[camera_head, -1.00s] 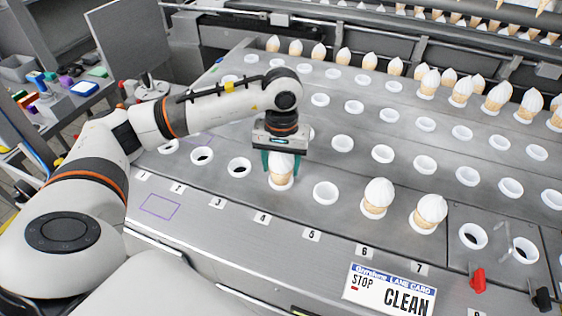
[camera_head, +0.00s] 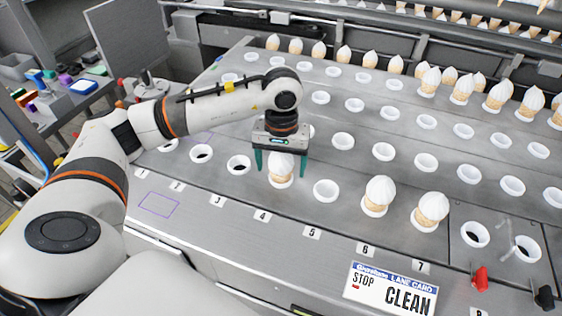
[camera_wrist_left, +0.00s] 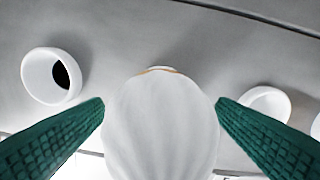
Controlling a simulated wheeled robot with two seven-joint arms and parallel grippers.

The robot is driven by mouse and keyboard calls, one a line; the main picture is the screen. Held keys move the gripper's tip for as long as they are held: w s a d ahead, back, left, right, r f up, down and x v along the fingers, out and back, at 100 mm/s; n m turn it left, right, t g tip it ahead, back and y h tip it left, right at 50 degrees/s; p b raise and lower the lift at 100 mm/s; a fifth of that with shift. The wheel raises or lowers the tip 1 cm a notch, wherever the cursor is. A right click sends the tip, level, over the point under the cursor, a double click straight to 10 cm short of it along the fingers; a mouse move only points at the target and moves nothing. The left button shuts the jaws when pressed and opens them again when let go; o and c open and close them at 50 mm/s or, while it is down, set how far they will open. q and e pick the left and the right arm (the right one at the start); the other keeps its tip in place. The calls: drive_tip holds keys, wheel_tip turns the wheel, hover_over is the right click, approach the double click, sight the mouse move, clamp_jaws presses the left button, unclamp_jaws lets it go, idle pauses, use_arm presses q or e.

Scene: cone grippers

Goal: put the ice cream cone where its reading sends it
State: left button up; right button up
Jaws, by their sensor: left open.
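An ice cream cone (camera_head: 281,165) with a white swirl stands upright in a white ring holder (camera_head: 280,184) of the front row, behind label 4 (camera_head: 263,216). My left gripper (camera_head: 281,173) is directly above it, pointing down, with its green fingers open on either side of the swirl. A lane card (camera_head: 390,289) at the front edge reads "STOP", with a red mark, and "CLEAN". My right gripper is out of view.
Two cones (camera_head: 379,192) (camera_head: 430,208) stand in front-row holders at right. The holder (camera_head: 326,191) right of the gripper is empty, as are those to its left. Red (camera_head: 480,279) and black (camera_head: 544,298) levers stand front right. More cones line the back rows.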

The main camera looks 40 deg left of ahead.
use_arm(q)
wheel_tip(320, 180, up, 12)
drive_tip(key=shift+b, duration=0.35)
drive_tip(key=shift+r, duration=0.1)
idle(0.4)
